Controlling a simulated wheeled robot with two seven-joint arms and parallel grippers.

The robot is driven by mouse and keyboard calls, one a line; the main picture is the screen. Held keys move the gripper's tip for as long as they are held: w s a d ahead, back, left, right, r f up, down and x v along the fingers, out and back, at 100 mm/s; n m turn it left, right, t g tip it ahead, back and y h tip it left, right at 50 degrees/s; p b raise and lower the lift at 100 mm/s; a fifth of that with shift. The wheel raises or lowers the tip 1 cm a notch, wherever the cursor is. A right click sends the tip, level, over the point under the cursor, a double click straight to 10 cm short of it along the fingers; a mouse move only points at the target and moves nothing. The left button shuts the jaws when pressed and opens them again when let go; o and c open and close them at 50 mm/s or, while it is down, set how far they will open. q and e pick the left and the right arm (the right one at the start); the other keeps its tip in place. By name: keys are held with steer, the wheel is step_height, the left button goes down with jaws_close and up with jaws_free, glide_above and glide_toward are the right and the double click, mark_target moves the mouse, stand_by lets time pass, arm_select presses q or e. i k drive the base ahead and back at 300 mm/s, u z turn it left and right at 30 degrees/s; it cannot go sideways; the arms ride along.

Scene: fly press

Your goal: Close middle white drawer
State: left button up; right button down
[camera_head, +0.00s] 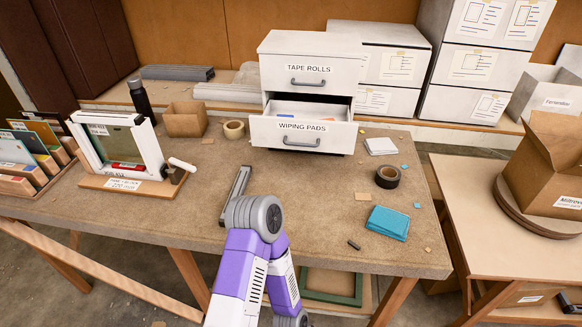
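A small white drawer unit (311,62) stands at the back middle of the workbench. Its upper drawer, labelled TAPE ROLLS (335,82), is shut. Its lower white drawer, labelled WIPING PADS (262,133), is pulled out towards me, with a grey bar handle (300,142) on its front. Something blue and orange shows inside it. My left gripper (244,172) is over the bench, in front and to the left of the open drawer, and apart from it. It is seen edge-on, so its finger gap is hidden. My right gripper is not visible.
A tape roll (234,130) and cardboard box (186,119) lie left of the drawer. A dark tape roll (387,176), white pads (381,146) and blue cloth (387,222) lie right. A framed press (121,148) stands left. The bench before the drawer is mostly clear.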

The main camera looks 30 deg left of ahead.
mark_target(304, 132)
steer(key=k, duration=0.25)
steer(key=u, duration=1.05)
